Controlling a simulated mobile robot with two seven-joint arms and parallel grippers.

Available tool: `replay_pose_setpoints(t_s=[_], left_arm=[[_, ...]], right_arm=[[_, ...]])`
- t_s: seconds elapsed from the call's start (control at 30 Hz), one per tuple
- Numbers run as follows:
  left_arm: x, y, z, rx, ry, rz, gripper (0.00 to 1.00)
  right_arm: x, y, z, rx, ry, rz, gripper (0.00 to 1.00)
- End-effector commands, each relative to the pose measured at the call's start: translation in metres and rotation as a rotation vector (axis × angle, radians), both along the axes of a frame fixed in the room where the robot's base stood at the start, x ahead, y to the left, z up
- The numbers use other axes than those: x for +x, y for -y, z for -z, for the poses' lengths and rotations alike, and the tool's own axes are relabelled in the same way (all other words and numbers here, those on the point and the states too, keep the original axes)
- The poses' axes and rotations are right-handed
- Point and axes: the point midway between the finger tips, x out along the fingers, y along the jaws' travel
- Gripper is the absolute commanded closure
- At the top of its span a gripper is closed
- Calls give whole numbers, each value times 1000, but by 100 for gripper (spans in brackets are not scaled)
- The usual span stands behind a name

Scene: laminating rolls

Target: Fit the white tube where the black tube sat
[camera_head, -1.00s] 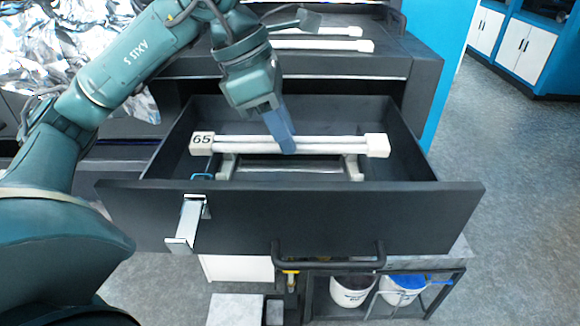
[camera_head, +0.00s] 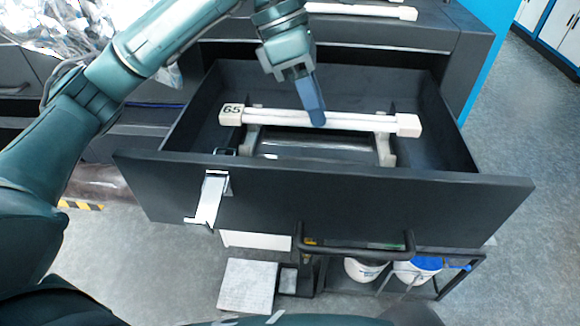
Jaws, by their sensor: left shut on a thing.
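The white tube (camera_head: 355,122) has square white ends, and its left end is marked 65. It lies level across the open dark drawer (camera_head: 330,192), at the two pale supports (camera_head: 385,150) inside it. I cannot tell whether it rests fully on them. My left gripper (camera_head: 317,118) comes down from above and is shut on the white tube near its middle. The blue fingers hide a short part of the tube. A black tube cannot be made out. My right gripper is not in view.
More white tubes (camera_head: 360,10) lie on the dark top behind the drawer. A lower shelf holds white buckets (camera_head: 418,268). Grey floor is free at the right.

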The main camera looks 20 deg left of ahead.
Motion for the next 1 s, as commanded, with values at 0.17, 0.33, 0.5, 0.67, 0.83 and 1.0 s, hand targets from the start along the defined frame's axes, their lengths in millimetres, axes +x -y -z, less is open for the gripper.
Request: replay_pose_setpoints(t_s=[0.17,0.33,0.5,0.67,0.83,1.0], left_arm=[[1,5,23,0,-12,12,97],[0,5,52,0,-10,12,97],[1,5,65,0,-8,11,97],[1,5,87,1,-10,11,97],[1,5,100,-1,-6,12,97],[1,5,100,-1,-5,11,97]], right_arm=[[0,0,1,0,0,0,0],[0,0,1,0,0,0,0],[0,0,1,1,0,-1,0],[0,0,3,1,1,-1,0],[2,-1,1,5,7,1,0],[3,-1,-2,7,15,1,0]])
